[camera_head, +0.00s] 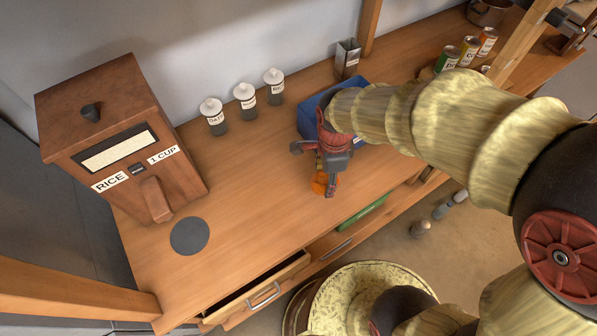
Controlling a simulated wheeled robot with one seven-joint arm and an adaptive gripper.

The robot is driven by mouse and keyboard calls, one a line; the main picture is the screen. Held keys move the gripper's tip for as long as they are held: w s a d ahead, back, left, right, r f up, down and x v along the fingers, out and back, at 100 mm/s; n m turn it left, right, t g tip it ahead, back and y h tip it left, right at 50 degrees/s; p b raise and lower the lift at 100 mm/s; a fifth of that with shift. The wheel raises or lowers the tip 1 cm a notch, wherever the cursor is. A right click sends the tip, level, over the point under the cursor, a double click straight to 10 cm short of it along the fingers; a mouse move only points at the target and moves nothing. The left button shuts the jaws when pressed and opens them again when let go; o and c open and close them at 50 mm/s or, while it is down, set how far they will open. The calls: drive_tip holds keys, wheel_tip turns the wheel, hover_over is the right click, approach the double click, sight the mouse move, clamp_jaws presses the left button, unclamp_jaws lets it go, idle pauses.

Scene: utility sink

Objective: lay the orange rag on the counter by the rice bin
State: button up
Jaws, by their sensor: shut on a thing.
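The orange rag (319,184) shows as a small patch below my gripper (319,172), over the wooden counter. My gripper is shut on the rag, and its fingers hide much of it. I cannot tell whether the rag touches the counter. The rice bin (121,148) is a dark wooden box labelled RICE and 1 CUP at the left end of the counter (248,203). My gripper is well to the right of the bin, just in front of a blue bin.
The blue bin (308,117) is partly hidden behind my gripper. Several jars, including a white-lidded one (214,116), stand along the wall. A dark disc (190,236) lies before the rice bin. A drawer (262,288) is open below. The counter between disc and gripper is clear.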

drive_tip(key=a+f, duration=0.3)
drive_tip(key=a, duration=0.3)
drive_tip(key=b, duration=0.1)
hover_over(284, 205)
drive_tip(key=d, duration=0.1)
wheel_tip(284, 205, down, 5)
drive_tip(key=shift+w, duration=0.1)
drive_tip(key=shift+a+f, duration=0.3)
drive_tip(key=shift+f, duration=0.05)
drive_tip(key=shift+a+f+b, duration=0.2)
drive_tip(key=shift+f+b, duration=0.25)
drive_tip(key=shift+f, duration=1.25)
drive_tip(key=o, duration=1)
drive_tip(key=shift+f, duration=0.1)
wheel_tip(284, 205, up, 12)
drive_tip(key=p, duration=0.1)
drive_tip(key=shift+r+p, duration=0.2)
drive_tip(key=shift+p, duration=0.15)
